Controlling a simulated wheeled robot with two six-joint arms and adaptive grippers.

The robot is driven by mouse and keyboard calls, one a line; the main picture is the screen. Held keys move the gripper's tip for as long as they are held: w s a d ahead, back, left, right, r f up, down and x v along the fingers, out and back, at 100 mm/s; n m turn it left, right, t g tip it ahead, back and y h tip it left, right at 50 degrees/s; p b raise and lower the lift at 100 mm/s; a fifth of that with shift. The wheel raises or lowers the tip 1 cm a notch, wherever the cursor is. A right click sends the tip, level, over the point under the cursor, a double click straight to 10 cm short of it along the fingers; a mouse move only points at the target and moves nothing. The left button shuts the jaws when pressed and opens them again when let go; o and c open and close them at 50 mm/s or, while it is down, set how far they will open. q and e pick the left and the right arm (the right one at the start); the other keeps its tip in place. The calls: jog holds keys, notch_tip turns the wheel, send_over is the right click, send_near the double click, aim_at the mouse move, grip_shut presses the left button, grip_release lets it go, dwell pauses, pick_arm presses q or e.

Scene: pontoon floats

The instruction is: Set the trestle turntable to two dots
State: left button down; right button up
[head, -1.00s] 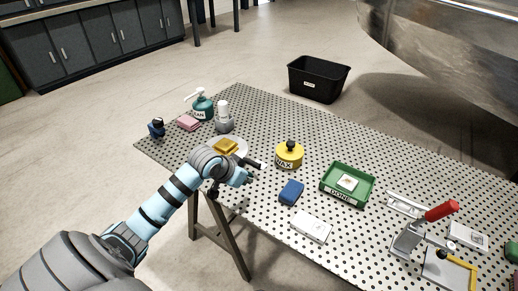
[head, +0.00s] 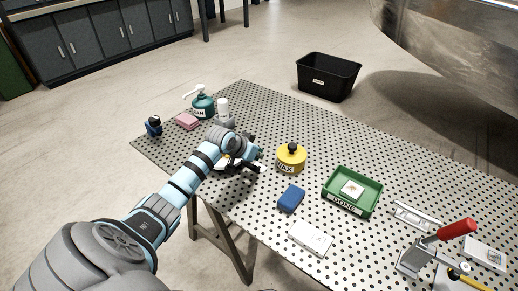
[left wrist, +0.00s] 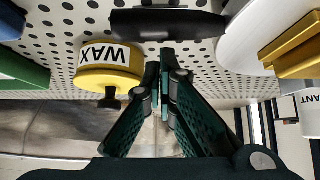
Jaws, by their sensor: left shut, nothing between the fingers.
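The turntable (left wrist: 255,35) shows in the left wrist view as a white round disc with a gold-yellow block (left wrist: 295,45) on it. A thick black bar (left wrist: 165,24) sticks out beside the disc; I cannot tell for sure that it is its handle. My left gripper (left wrist: 165,62) is shut and empty, its fingertips close to the bar; I cannot tell whether they touch it. In the head view the left gripper (head: 257,158) covers most of the disc. No dot marks are readable. My right gripper is not in view.
On the perforated table (head: 330,150) a yellow wax tin (head: 291,160) stands close right of my left gripper. A blue block (head: 291,198), a white box (head: 310,238), a green tray (head: 352,205) and a red-handled clamp (head: 420,255) lie further right. Bottles (head: 203,106) stand behind.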

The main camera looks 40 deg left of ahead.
pick_arm(q)
jog(key=shift+s+r, duration=0.15)
jog(key=shift+s, duration=0.55)
jog(key=shift+s+r, duration=0.1)
jog(key=shift+s, duration=0.25)
jog(key=shift+w, duration=0.15)
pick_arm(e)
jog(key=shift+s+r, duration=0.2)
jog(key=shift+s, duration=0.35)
